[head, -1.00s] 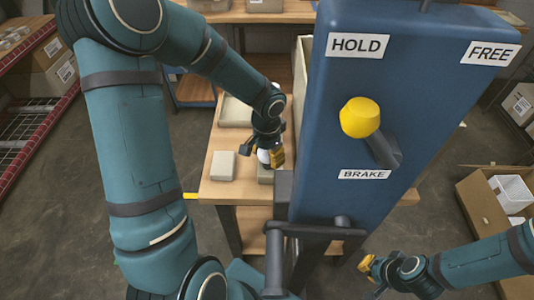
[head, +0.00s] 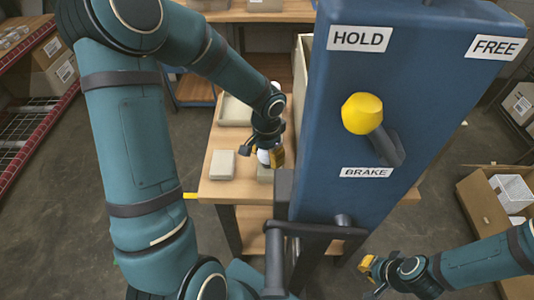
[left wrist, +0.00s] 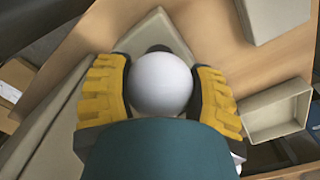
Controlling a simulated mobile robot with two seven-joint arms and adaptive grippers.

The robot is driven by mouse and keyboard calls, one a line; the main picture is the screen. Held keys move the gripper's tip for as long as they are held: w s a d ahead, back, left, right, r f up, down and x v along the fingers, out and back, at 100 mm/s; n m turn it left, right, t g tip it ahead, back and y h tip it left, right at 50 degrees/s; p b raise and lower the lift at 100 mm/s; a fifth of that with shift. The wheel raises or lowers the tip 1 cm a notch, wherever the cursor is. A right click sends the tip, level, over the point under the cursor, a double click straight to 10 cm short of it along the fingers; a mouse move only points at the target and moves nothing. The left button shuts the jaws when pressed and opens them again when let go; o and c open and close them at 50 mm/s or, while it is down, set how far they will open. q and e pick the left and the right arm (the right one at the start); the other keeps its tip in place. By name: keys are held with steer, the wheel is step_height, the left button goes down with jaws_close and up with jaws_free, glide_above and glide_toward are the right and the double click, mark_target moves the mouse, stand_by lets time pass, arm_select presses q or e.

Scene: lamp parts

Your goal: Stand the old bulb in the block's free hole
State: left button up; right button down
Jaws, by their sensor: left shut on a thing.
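The old bulb, a round white globe (left wrist: 162,84), sits between the yellow pads of my left gripper (left wrist: 164,92) in the left wrist view. The gripper is shut on it. In the head view the bulb (head: 263,156) shows as a small white spot at my left gripper (head: 268,158), low over the table. A beige block (head: 265,175) is under it, mostly hidden. In the left wrist view this block (left wrist: 135,43) has a dark hole (left wrist: 158,48) just beyond the bulb, partly covered by it. The bulb's lower end is hidden. My right gripper (head: 370,272) is at lower right, away from the table.
A second beige block (head: 222,164) stands left of my left gripper. A beige tray (head: 235,112) lies behind on the wooden table (head: 214,190). A large blue panel (head: 350,205) with a yellow-knobbed lever stands close on the right. An open carton (head: 480,208) is at far right.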

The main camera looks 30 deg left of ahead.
arm_select(q)
steer(key=shift+r, duration=0.15)
steer(key=o, duration=1)
steer(key=shift+o, duration=0.2)
step_height(320, 180, up, 12)
